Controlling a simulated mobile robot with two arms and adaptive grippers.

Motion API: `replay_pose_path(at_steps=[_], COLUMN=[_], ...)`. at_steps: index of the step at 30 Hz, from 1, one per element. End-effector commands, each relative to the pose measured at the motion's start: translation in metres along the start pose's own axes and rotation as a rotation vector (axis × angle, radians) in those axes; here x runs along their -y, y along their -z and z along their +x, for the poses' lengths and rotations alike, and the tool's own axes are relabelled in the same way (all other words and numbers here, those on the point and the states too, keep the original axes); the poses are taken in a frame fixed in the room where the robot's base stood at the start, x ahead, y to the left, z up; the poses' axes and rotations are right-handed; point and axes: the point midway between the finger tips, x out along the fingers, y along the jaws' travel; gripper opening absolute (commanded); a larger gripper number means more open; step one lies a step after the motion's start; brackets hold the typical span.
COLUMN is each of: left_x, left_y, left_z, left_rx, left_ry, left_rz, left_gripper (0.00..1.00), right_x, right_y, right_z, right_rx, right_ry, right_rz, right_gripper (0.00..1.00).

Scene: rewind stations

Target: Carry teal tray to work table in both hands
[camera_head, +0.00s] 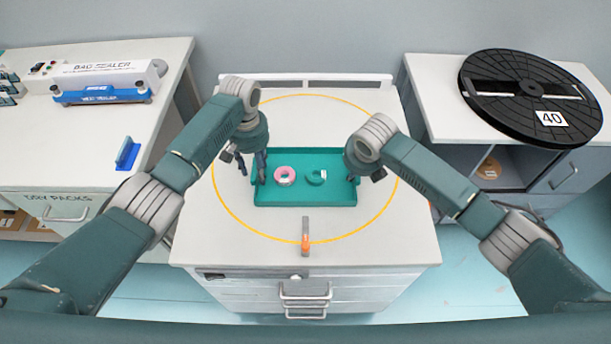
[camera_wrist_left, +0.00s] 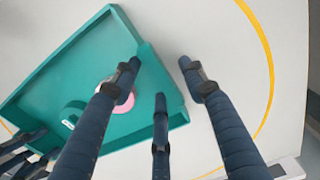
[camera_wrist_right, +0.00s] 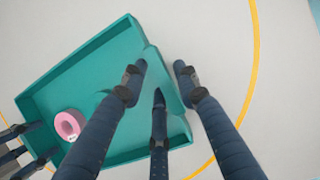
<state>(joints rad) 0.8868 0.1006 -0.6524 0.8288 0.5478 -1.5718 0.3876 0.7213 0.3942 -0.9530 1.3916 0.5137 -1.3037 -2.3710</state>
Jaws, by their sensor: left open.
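The teal tray (camera_head: 305,198) lies flat on a white-topped drawer cabinet (camera_head: 230,248), inside a yellow circle. It holds a pink roll (camera_head: 285,175) and a teal roll (camera_head: 316,176). My left gripper (camera_head: 252,172) is at the tray's left end. In the left wrist view, its open fingers (camera_wrist_left: 155,64) straddle the end wall of the tray (camera_wrist_left: 75,50), with gaps showing. My right gripper (camera_head: 362,170) is at the right end, partly hidden by its arm. In the right wrist view, its fingers (camera_wrist_right: 158,66) stand apart on either side of the wall.
An orange-and-grey piece (camera_head: 305,237) lies near the cabinet's front edge. A bag sealer (camera_head: 105,75) and a blue holder (camera_head: 127,153) are on the left counter (camera_head: 60,150). A large black reel (camera_head: 525,85) marked 40 lies on the right counter (camera_head: 430,85). Floor shows between the units.

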Motion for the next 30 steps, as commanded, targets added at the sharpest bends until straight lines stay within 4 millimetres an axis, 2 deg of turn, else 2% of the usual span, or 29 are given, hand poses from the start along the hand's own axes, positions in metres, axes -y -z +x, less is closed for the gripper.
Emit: replay_pose_path(at_steps=[11,15,16,18,26,30], left_x=[-0.0003,-0.0002,-0.0002,-0.0002,-0.0003,-0.0003], left_y=[-0.0001,-0.0001,-0.0001,-0.0001,0.0003,0.0004], left_z=[0.0053,0.0052,0.0051,0.0051,0.0032,-0.0041], left_rx=[-0.001,0.000,0.000,0.000,-0.001,-0.002], left_ry=[0.000,0.000,0.000,0.000,0.000,0.000], left_rz=[0.001,0.001,0.001,0.001,0.001,0.001], left_gripper=[0.43,0.17,0.11,0.00,0.00,0.00], right_x=[0.0002,0.0002,0.0003,0.0003,0.0002,0.0003], right_y=[0.0002,0.0002,0.0002,0.0002,-0.0011,-0.0040], right_z=[0.0051,0.0050,0.0050,0.0050,0.0033,-0.0034], right_rx=[0.000,0.000,0.000,0.000,0.001,0.002], right_ry=[0.001,0.001,0.001,0.001,0.000,0.000], right_rz=[0.000,0.000,0.000,0.000,0.001,0.001], right_gripper=[0.30,0.04,0.00,0.00,0.00,0.00])
